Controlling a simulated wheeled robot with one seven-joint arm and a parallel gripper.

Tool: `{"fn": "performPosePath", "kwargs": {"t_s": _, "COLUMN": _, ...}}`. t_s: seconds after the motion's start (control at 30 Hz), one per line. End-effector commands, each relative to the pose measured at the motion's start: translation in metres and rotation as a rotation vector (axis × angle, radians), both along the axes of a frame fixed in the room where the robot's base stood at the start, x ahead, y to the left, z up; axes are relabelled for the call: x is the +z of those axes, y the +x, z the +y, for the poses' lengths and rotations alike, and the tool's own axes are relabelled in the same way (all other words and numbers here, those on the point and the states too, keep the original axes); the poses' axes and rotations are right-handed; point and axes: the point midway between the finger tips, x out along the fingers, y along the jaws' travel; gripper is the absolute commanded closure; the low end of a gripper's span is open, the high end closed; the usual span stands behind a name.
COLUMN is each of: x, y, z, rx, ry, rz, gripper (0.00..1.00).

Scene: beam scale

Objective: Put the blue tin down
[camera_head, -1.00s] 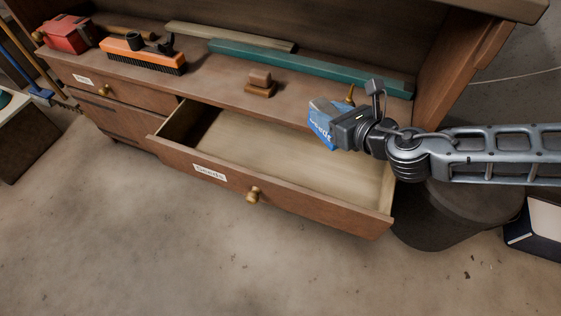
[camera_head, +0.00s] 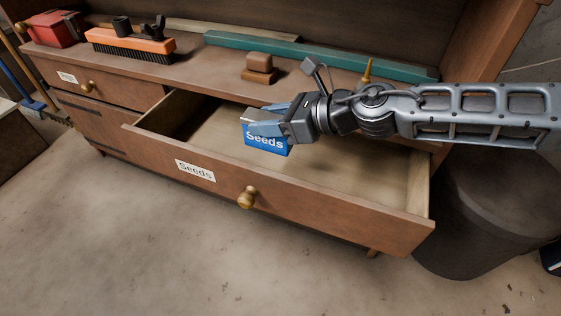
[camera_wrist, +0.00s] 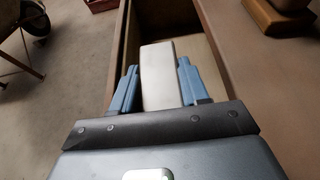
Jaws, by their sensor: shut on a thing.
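The blue tin (camera_head: 266,142), lettered "Seeds", is held in my gripper (camera_head: 268,122) over the open drawer. In the wrist view, the tin's pale top (camera_wrist: 159,75) sits between the two blue fingers of my gripper (camera_wrist: 160,82), which are shut on it. The drawer (camera_head: 310,209) is pulled out and carries a "Seeds" label and a round brass knob. Its visible floor looks bare. The tin appears roughly upright; how high it is above the drawer floor I cannot tell exactly.
On the worktop stand an orange brush (camera_head: 130,43), a small brown block (camera_head: 259,68), a long teal bar (camera_head: 320,56) and a red box (camera_head: 54,30). A dark bin (camera_head: 480,215) stands right of the drawer. The floor in front is clear.

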Motion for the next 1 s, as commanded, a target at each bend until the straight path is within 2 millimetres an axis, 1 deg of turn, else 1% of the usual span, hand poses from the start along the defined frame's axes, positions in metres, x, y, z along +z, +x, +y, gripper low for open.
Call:
{"fn": "performPosePath", "kwargs": {"t_s": 0.17, "x": -0.023, "y": -0.001, "z": 0.001, "rx": 0.001, "ry": 0.002, "rz": 0.003, "gripper": 0.91}}
{"fn": "performPosePath", "kwargs": {"t_s": 0.33, "x": -0.054, "y": -0.001, "z": 0.001, "rx": -0.002, "ry": 0.002, "rz": 0.003, "gripper": 0.91}}
{"fn": "performPosePath", "kwargs": {"t_s": 0.4, "x": -0.062, "y": 0.000, "z": 0.001, "rx": -0.001, "ry": 0.002, "rz": 0.001, "gripper": 0.91}}
{"fn": "performPosePath", "kwargs": {"t_s": 0.57, "x": -0.075, "y": 0.000, "z": 0.000, "rx": 0.001, "ry": 0.000, "rz": 0.001, "gripper": 0.91}}
{"fn": "performPosePath", "kwargs": {"t_s": 0.7, "x": -0.096, "y": -0.001, "z": 0.001, "rx": 0.000, "ry": 0.002, "rz": 0.003, "gripper": 0.91}}
{"fn": "performPosePath", "kwargs": {"t_s": 0.8, "x": -0.102, "y": 0.000, "z": 0.000, "rx": 0.000, "ry": 0.001, "rz": 0.000, "gripper": 0.91}}
{"fn": "performPosePath", "kwargs": {"t_s": 1.0, "x": -0.101, "y": 0.000, "z": 0.000, "rx": 0.000, "ry": 0.001, "rz": 0.000, "gripper": 0.91}}
